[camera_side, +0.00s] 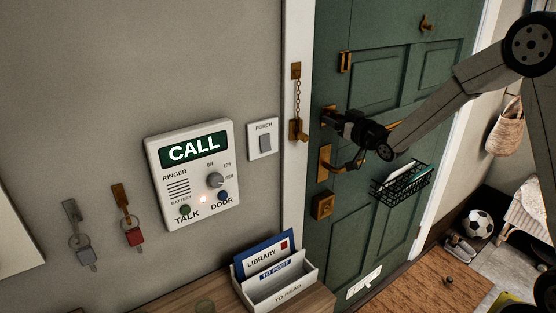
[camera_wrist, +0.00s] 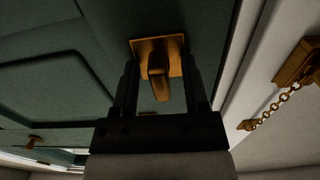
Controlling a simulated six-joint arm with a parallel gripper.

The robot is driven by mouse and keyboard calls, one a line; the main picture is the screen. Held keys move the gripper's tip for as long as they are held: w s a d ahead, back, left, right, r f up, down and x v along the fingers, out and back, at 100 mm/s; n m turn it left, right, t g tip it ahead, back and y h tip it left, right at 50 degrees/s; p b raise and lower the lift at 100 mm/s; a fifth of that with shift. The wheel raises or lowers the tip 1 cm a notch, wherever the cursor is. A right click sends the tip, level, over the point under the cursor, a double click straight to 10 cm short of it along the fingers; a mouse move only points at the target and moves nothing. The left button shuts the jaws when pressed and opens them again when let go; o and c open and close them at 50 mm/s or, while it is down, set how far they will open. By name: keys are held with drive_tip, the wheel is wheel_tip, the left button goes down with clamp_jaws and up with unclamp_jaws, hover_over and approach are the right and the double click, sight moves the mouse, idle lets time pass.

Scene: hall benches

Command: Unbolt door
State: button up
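The green door (camera_side: 348,205) stands shut at the middle and right of the side view. A brass thumb-turn on a square plate (camera_wrist: 147,47) is on the door; its plate also shows in the side view (camera_side: 327,112), partly hidden by my gripper. My gripper (camera_wrist: 160,72) is at the turn, with one dark finger on each side of it. Gaps show between the fingers and the knob, so the gripper looks open. In the side view my gripper (camera_side: 336,119) reaches the door's left edge from the right.
A brass chain (camera_side: 297,100) hangs on the white frame left of my gripper. A brass lever handle (camera_side: 325,160) and a square brass lock (camera_side: 322,206) lie below. A black wire basket (camera_side: 402,186) is on the door under my arm. A CALL panel (camera_side: 190,172) is on the wall.

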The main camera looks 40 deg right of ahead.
drive_tip(key=shift+s, duration=0.1)
drive_tip(key=s, duration=0.7)
drive_tip(key=shift+s, duration=0.3)
idle(0.6)
drive_tip(key=s+a+f+g, duration=0.4)
drive_tip(key=s+f+g, duration=0.2)
drive_tip(key=s, duration=0.4)
drive_tip(key=s+a+f+g, duration=0.5)
drive_tip(key=s+f+g, duration=0.2)
drive_tip(key=s+g, duration=0.2)
drive_tip(key=shift+s+a+f, duration=0.25)
drive_tip(key=shift+s+f, duration=0.05)
drive_tip(key=shift+s, duration=0.4)
